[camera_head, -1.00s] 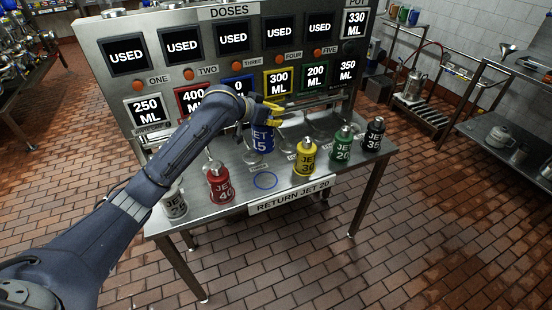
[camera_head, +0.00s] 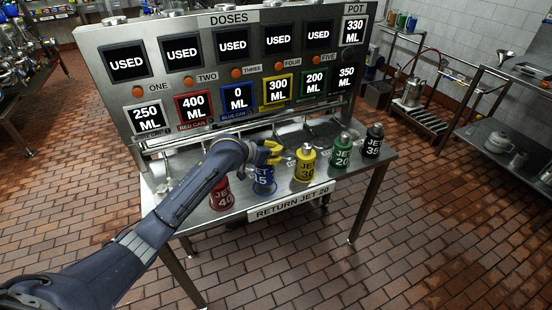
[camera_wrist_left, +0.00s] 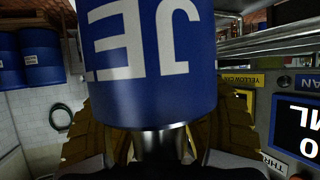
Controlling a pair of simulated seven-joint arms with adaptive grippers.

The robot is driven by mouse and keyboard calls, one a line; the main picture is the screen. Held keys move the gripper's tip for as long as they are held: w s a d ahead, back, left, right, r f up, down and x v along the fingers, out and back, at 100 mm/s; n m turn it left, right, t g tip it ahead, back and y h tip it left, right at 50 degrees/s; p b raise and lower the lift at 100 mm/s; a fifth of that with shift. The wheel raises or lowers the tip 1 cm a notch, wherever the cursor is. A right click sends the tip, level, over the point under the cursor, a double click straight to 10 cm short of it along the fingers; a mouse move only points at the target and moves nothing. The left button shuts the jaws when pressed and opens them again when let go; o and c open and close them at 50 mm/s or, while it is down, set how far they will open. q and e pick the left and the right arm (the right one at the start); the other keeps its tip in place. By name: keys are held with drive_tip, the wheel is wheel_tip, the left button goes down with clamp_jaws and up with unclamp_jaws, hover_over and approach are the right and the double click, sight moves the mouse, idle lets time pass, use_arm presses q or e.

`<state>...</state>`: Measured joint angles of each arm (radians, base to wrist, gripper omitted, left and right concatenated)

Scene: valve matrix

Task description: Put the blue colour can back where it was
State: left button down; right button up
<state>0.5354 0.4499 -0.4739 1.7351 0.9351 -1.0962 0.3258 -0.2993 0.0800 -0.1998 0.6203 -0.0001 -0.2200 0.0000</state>
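The blue colour can (camera_head: 264,181) is in the front row on the steel table, between the red can (camera_head: 221,192) and the yellow can (camera_head: 305,163). My left gripper (camera_head: 268,152) is over its top, with yellow fingers around the neck. In the left wrist view the blue can (camera_wrist_left: 150,65) fills the middle, and the yellow fingers (camera_wrist_left: 158,135) sit on both sides of its metal neck. The blue ring on the table is hidden under or behind the can. I cannot tell if the can's base touches the table. My right gripper is not in view.
The green can (camera_head: 341,152) and black can (camera_head: 373,142) stand to the right. The white can is hidden behind my left arm. The dose panel (camera_head: 240,60) rises behind the table, its blue display (camera_head: 237,98) reading 0 ML.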

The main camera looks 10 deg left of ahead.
use_arm(q)
drive_tip(key=shift+f, duration=1.75)
drive_tip(key=shift+f, duration=0.2)
drive_tip(key=c, duration=1.5)
unclamp_jaws()
drive_tip(key=v, duration=1.2)
drive_tip(key=shift+r, duration=0.15)
